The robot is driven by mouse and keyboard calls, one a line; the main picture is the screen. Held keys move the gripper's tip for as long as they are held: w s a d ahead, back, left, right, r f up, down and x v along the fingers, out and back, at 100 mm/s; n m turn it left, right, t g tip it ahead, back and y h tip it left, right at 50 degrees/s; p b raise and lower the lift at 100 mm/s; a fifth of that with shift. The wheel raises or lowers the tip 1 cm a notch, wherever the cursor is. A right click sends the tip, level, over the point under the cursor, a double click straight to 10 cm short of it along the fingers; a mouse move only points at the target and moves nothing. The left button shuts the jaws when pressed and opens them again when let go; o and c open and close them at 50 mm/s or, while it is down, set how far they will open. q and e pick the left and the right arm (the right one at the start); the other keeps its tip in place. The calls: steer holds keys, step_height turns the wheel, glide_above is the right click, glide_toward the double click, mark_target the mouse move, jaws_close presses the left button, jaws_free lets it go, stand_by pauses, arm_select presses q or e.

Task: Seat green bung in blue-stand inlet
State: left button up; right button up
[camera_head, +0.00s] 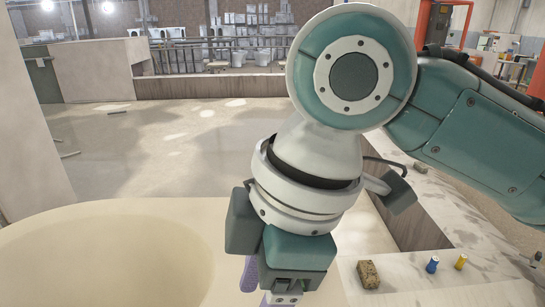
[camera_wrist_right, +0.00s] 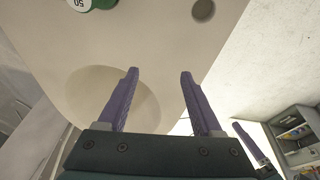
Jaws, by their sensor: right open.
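In the right wrist view, a green round piece (camera_wrist_right: 90,4) with a white "50" label is cut off by the top edge. It rests on a cream surface; I cannot tell if it is the green bung. My right gripper (camera_wrist_right: 159,73) is open and empty, its purple fingers apart over a shallow round hollow. In the head view it (camera_head: 267,285) hangs low, largely behind my own wrist. A single purple finger-like part (camera_wrist_right: 252,142) at lower right may belong to my left gripper. I cannot make out a blue stand or its inlet.
A dark round hole (camera_wrist_right: 203,10) is in the cream surface. In the head view, a brown block (camera_head: 368,274), a small blue piece (camera_head: 432,265) and a small yellow piece (camera_head: 460,262) stand on the ledge at right. A wide cream round basin (camera_head: 110,255) fills the lower left.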

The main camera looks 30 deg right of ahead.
steer(key=s+m, duration=0.1)
steer(key=s+a+f+m, duration=0.1)
steer(key=s+f+m+t+y, duration=0.1)
steer(key=s+m, duration=0.1)
steer(key=shift+a, duration=0.2)
steer(key=s+d+f+m+t+h, duration=0.1)
steer(key=s+d+m+h, duration=0.2)
steer(key=s+d+m, duration=0.4)
steer(key=shift+d+f, duration=0.4)
steer(key=shift+d, duration=0.35)
steer(key=shift+s+r, duration=0.1)
